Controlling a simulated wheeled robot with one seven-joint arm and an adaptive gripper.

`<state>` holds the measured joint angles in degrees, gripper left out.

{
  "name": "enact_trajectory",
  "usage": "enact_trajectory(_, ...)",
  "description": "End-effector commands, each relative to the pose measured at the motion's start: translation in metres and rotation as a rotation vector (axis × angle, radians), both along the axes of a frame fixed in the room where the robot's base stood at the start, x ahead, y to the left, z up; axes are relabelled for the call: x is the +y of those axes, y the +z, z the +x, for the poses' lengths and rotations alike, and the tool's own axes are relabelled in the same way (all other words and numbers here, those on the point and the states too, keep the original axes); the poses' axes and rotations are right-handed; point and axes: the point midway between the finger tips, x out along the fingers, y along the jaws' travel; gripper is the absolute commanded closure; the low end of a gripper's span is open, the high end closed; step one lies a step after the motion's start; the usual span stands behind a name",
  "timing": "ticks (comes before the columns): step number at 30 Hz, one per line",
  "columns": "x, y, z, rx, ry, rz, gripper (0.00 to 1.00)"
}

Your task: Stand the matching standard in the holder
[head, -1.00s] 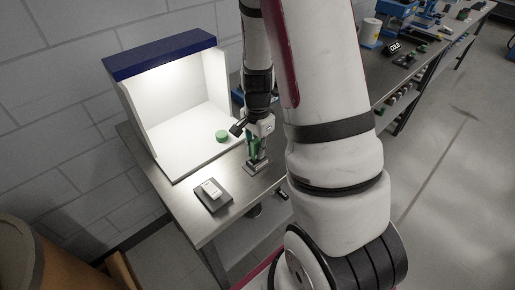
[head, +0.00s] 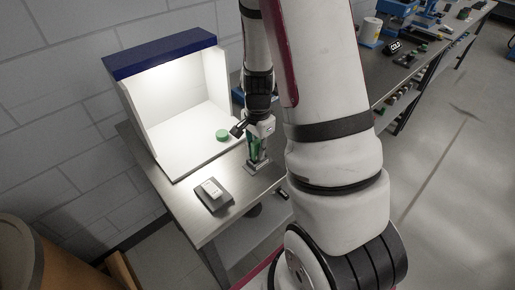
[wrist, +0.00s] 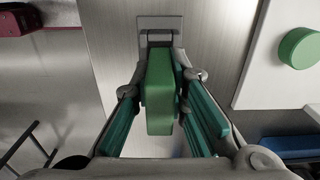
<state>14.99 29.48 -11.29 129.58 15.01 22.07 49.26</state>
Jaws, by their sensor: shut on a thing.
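My gripper (wrist: 162,112) is shut on a green standard (wrist: 159,92), a flat bar held between its teal finger pads. In the head view my gripper (head: 258,148) points down over the grey metal holder (head: 257,168) near the table's right edge. The holder also shows in the wrist view (wrist: 160,23), right at the far end of the standard. The standard's lower end is at or just above the holder. I cannot tell whether it sits inside. A round green sample (head: 222,135) lies in the lit booth; it also shows in the wrist view (wrist: 299,48).
The white light booth (head: 175,148) with a blue top stands behind, left of my gripper. A dark flat device with a white block (head: 213,194) lies on the table front. A long bench with blue equipment (head: 397,8) runs at the back right. A brown drum (head: 20,262) stands at lower left.

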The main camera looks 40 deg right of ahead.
Motion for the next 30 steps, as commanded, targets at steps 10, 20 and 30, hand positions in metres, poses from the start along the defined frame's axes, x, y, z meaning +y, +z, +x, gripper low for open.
enact_trajectory(10,0.0,-0.0068,0.0002,0.0,0.0,0.0,1.0)
enact_trajectory(20,0.0,-0.0096,-0.0003,0.0,0.001,0.0,1.0)
enact_trajectory(30,0.0,-0.0097,-0.0005,0.001,0.0,0.0,0.62)
